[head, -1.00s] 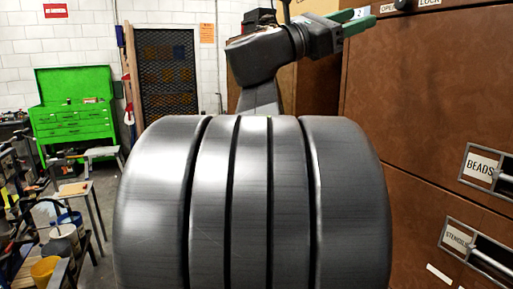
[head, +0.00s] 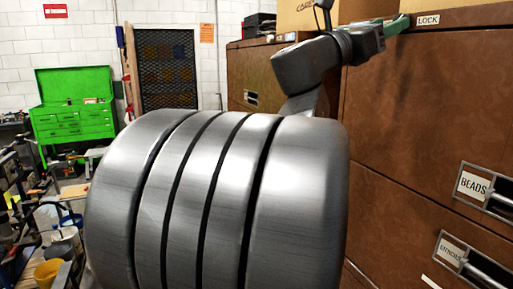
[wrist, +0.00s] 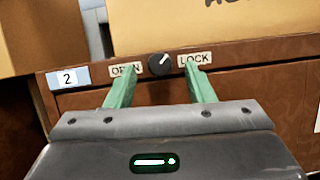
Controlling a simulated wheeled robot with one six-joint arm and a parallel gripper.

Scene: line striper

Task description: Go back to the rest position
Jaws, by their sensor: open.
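My gripper (head: 398,25) is at the top of the brown cabinet in the head view, near the LOCK label (head: 428,20). In the wrist view its two green fingers (wrist: 160,85) are apart, with nothing held between them. A round black knob (wrist: 159,64) with a white mark is ahead, seen between the fingertips, with the OPEN label (wrist: 124,69) on its left and the LOCK label on its right. The mark points up and slightly right. I cannot tell how far the fingertips are from the cabinet front. The knob is hidden in the head view.
The brown cabinet (head: 410,110) fills the right, with BEADS (head: 473,185) and STENCILS (head: 451,253) drawer labels and protruding handles. Cardboard boxes (wrist: 215,25) stand on top. A green tool chest (head: 75,115) and a cluttered bench are at the left.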

